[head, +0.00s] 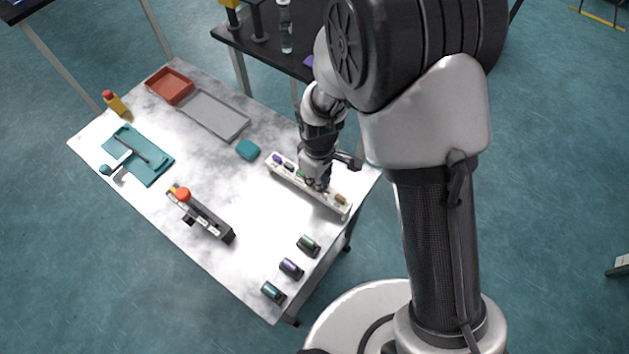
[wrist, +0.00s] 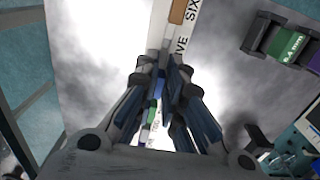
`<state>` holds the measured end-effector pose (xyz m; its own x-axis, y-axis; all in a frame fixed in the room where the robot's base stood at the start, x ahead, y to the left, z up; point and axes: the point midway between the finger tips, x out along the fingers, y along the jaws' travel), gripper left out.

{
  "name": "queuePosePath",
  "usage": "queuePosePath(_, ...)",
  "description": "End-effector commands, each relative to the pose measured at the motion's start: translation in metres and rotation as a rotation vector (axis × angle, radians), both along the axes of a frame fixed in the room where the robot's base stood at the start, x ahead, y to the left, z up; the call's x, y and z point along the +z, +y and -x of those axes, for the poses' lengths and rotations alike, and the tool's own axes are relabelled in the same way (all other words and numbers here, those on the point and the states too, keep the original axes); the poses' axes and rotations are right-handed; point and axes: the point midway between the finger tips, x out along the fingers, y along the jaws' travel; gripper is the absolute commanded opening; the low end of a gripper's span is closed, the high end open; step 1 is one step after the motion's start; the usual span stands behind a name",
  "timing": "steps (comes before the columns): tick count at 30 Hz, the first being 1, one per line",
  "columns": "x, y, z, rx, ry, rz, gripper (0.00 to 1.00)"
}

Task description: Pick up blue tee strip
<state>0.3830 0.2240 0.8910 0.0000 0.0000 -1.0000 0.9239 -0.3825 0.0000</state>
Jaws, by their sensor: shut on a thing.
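The white rack (head: 329,206) of small coloured strips lies along the right side of the table. My gripper (head: 317,184) is down at the rack, between the green strip (head: 299,174) and the brown strip (head: 341,200). In the wrist view my gripper (wrist: 160,72) is shut with the blue tee strip (wrist: 158,86) between its fingers. The fingers hide much of that strip, and I cannot tell whether it is clear of its slot.
Dark clamps with green (head: 308,245), purple (head: 291,268) and teal (head: 273,292) parts stand at the near right. A teal block (head: 248,150), a grey tray (head: 211,117), a red tray (head: 169,86) and a tool with an orange knob (head: 204,216) are left of the rack.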

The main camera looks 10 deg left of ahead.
Motion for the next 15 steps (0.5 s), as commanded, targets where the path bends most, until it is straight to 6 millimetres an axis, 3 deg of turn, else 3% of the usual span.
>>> queuePosePath(8, 0.008, 0.000, 0.000, 0.000, -0.001, -0.001, 0.00)
queuePosePath(15, 0.043, 0.001, -0.001, 0.000, -0.003, -0.002, 0.00)
